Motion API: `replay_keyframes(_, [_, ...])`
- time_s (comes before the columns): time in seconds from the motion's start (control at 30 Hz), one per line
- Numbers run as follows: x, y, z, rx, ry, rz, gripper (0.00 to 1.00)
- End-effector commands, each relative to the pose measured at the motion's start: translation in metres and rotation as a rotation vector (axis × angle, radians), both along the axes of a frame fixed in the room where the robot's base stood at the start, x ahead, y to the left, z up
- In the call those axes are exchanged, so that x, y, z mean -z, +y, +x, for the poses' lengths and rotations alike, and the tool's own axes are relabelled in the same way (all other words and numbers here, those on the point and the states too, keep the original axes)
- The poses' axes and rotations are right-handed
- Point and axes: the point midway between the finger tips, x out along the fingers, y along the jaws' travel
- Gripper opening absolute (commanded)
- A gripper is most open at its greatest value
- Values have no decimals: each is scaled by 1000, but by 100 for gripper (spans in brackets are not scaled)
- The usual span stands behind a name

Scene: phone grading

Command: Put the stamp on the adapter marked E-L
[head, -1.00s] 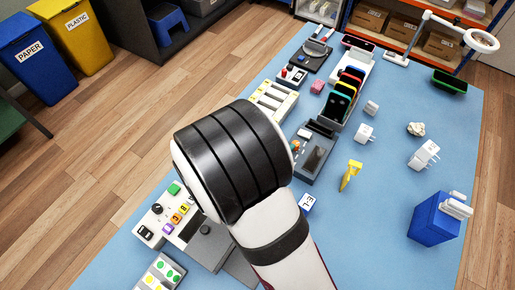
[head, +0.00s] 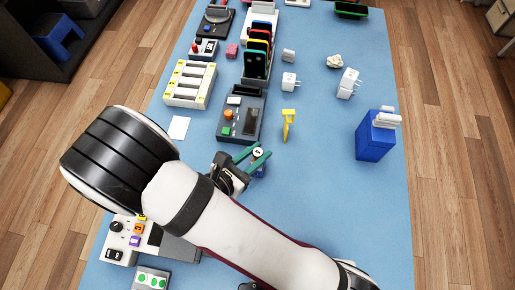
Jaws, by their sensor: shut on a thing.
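My gripper (head: 258,155), with green fingers, is near the middle of the mat, just below the grey tester. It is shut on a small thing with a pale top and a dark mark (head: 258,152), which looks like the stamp. A bit of blue (head: 261,171) shows below the fingers; I cannot tell whether it belongs to the held thing. White adapters stand apart on the mat: one at centre (head: 290,81), a larger one at right (head: 348,83) and a small one farther back (head: 289,56). No E-L marking is legible on them.
The grey tester (head: 242,115) and a yellow tool (head: 288,120) lie close beyond my gripper. A blue bin (head: 375,137) with white items on top stands at right. A white card (head: 179,127) and battery tray (head: 190,83) are at left. The right front mat is clear.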

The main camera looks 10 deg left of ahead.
Motion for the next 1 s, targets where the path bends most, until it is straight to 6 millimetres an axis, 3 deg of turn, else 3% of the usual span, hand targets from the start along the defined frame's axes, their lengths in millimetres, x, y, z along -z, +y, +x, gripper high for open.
replay_keyframes(0.37, [8, 0, 0, -1, 1, 1, 0])
replay_keyframes(0.4, [8, 0, 0, -1, 0, 2, 36])
replay_keyframes(0.53, [7, 0, 0, -1, 0, 2, 59])
replay_keyframes(1.0, [3, 3, -3, -4, -1, 3, 59])
